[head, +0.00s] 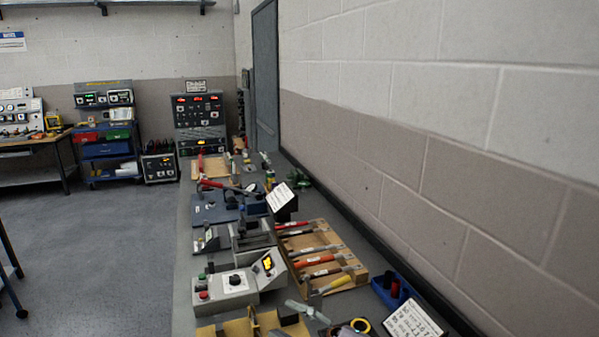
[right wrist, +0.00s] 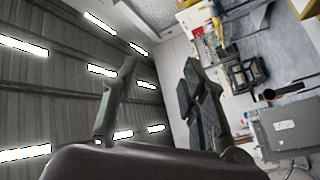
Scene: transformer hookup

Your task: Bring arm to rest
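My right gripper (right wrist: 160,64) shows in the right wrist view, with its two dark fingers apart and nothing between them. The fingers point up in that picture, against the ceiling and wall, and touch nothing that I can see. In the head view I cannot clearly make out the right gripper among the items at the bottom edge. My left gripper is not in view.
A long workbench runs along the block wall (head: 400,170), crowded with a grey control box (head: 238,288), a wooden tray of tools (head: 331,246) and a white card (head: 412,320). Open floor (head: 105,255) lies left of it. A blue shelf cart (head: 107,150) stands farther back.

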